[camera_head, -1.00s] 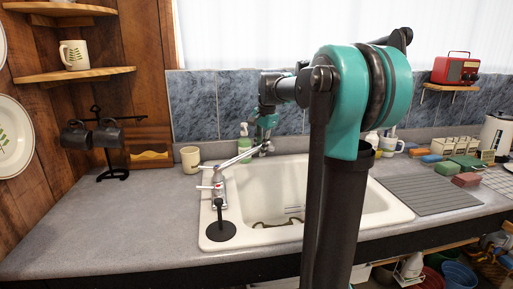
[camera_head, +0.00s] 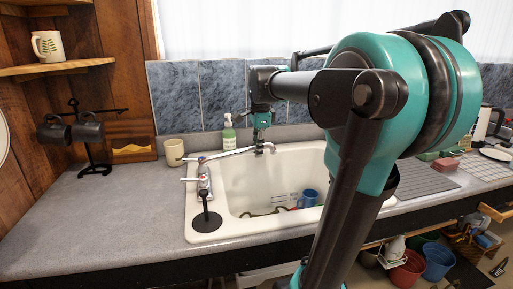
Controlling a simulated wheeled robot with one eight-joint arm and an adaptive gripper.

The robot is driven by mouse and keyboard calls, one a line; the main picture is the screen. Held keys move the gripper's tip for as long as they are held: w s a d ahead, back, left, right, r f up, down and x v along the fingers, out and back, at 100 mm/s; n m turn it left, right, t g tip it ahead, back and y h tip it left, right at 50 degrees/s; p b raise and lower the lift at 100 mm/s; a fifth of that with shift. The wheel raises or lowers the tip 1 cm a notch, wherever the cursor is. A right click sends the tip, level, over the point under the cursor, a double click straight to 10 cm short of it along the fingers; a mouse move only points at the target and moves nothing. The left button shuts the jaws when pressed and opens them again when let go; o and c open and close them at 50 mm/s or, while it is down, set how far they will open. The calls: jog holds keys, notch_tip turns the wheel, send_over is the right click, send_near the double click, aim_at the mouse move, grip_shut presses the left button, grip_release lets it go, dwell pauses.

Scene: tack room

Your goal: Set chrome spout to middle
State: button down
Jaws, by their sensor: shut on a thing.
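The chrome spout (camera_head: 232,152) belongs to a faucet (camera_head: 204,182) at the left rim of the white sink (camera_head: 205,237). It reaches right and slightly back, with its tip near the sink's back rim. My gripper (camera_head: 261,145) is at the spout's outer end and shut on it. The fingers are small and dark here, so their exact contact is hard to see. My arm comes in from the right and covers the sink's right part.
A green soap bottle (camera_head: 228,135) and a cream cup (camera_head: 174,152) stand behind the faucet. A blue mug (camera_head: 308,198) is in the basin. The left counter (camera_head: 110,215) is mostly clear.

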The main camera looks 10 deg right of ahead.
dwell(0.3)
jog(key=c, duration=1.4)
grip_release()
jog(key=r, duration=0.4)
jog(key=s+r, duration=0.1)
jog(key=r, duration=0.3)
jog(key=s+r, duration=0.1)
jog(key=r, duration=0.2)
jog(key=shift+s+r, duration=0.15)
jog(key=shift+r, duration=0.25)
